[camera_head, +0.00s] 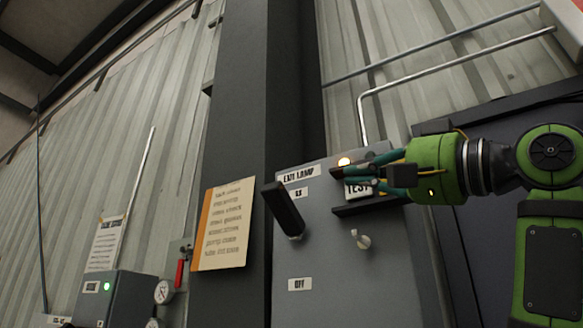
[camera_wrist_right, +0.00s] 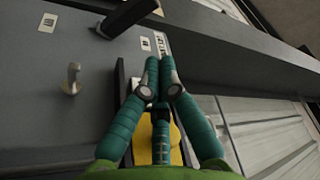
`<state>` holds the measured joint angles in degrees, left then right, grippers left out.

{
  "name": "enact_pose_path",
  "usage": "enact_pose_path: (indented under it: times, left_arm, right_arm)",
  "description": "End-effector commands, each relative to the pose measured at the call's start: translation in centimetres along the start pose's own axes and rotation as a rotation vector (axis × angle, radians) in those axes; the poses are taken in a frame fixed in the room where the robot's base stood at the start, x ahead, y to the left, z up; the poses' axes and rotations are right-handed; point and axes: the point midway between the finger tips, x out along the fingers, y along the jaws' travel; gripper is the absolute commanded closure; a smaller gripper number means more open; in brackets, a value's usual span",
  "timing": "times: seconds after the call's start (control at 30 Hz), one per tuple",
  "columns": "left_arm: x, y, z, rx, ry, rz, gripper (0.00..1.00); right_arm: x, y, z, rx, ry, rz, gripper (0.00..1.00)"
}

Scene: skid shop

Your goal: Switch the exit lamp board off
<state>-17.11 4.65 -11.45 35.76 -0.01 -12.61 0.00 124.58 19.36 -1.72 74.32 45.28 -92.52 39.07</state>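The exit lamp board (camera_head: 335,265) is a grey box on the wall, with an "EXIT LAMP" label at its top and an "OFF" label (camera_head: 299,284) low down. Its thick black lever (camera_head: 284,210) points up and left from its pivot, beside a small upper label (camera_head: 300,193). My right gripper (camera_head: 342,177) is in front of the board's upper right, near the "TEST" label, apart from the lever. Its teal fingers converge with tips together and nothing between them; the lever (camera_wrist_right: 128,18) shows beyond the tips in the wrist view.
Pipes run above.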

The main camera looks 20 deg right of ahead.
Motion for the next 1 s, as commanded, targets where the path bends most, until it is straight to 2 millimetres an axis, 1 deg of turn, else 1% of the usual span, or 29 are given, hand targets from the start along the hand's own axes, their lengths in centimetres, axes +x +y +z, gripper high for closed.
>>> enact_pose_path:
  times: [0.03, 0.3, 0.5, 0.6, 0.7, 0.8, 1.0]
  left_arm:
    - [-1.2, 0.1, -0.3, -0.001, 0.003, 0.001, 1.0]
    - [-4.5, 0.1, -0.6, -0.002, 0.003, 0.003, 1.0]
    - [-6.6, 0.1, -0.6, -0.002, 0.0, 0.003, 1.0]
    - [-7.4, 0.1, -0.6, -0.001, -0.002, 0.003, 1.0]
    - [-7.8, 0.1, -0.6, -0.001, -0.003, 0.003, 1.0]
    - [-7.9, 0.1, -0.6, -0.001, -0.004, 0.003, 1.0]
    - [-7.8, 0.1, -0.5, -0.001, -0.005, 0.003, 1.0]
  right_arm:
    - [1.5, -0.3, -0.4, 0.0, -0.004, 0.002, 1.0]
    - [7.4, -0.3, -0.4, 0.001, -0.004, 0.002, 1.0]
    - [11.3, -0.2, -0.3, 0.001, -0.003, 0.002, 1.0]
    - [12.6, -0.2, -0.3, 0.0, -0.002, 0.0, 1.0]
    - [13.4, -0.1, -0.2, 0.0, -0.001, 0.0, 1.0]
    - [13.8, -0.1, -0.1, 0.0, 0.0, 0.0, 1.0]
    - [13.9, 0.0, 0.0, 0.0, 0.001, 0.0, 1.0]
